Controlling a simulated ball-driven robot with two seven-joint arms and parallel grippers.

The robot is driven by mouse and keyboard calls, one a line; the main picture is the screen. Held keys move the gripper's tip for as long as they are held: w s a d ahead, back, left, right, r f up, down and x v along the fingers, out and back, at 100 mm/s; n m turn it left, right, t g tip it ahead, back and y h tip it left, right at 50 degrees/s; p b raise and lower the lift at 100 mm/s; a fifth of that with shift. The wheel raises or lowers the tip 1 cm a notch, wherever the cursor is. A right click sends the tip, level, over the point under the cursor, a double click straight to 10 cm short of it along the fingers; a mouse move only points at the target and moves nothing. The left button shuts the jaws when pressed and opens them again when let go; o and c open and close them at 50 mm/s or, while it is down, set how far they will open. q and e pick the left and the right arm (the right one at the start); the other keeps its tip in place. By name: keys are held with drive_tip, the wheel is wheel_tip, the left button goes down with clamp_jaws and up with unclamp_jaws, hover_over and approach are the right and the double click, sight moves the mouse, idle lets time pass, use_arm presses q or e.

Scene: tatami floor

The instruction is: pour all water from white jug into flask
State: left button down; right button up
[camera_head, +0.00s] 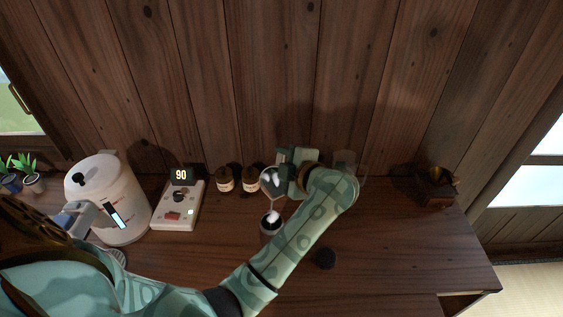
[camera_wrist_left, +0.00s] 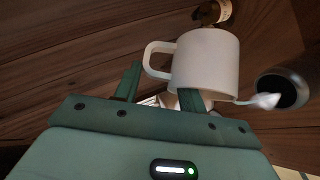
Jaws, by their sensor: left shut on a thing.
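My left gripper (camera_head: 284,178) reaches the back of the counter and is shut on the white jug. The white jug (camera_wrist_left: 207,62) shows in the left wrist view with its handle toward the left; the fingers (camera_wrist_left: 160,90) are at its handle side. In the head view the jug (camera_head: 269,180) is partly hidden by the gripper and looks tilted. The dark flask (camera_head: 270,228) stands just below it; its open mouth shows in the left wrist view (camera_wrist_left: 283,92). A pale stream (camera_wrist_left: 260,101) runs from the jug's rim to the flask's mouth.
A white kettle (camera_head: 115,190) and a device reading 90 (camera_head: 179,208) stand left. Two brown jars (camera_head: 225,180) are by the back wall. A dark round lid (camera_head: 325,258) lies right of the flask. A wooden grinder (camera_head: 435,187) stands right. The counter's front right is clear.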

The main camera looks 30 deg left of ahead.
use_arm(q)
drive_tip(key=shift+s+d+r+n+t+y+b, duration=0.2)
drive_tip(key=shift+s+r+n+t+y+b, duration=0.35)
drive_tip(key=shift+b, duration=1.05)
idle(2.0)
drive_tip(key=shift+s+d+r+n+t+y+b, duration=0.15)
drive_tip(key=shift+s+n+t+y+b, duration=0.15)
drive_tip(key=shift+s+n+b, duration=0.15)
drive_tip(key=shift+s+d+n+t+y+b, duration=0.1)
drive_tip(key=shift+s+n+t+y+b, duration=0.15)
drive_tip(key=shift+s, duration=0.3)
idle(1.2)
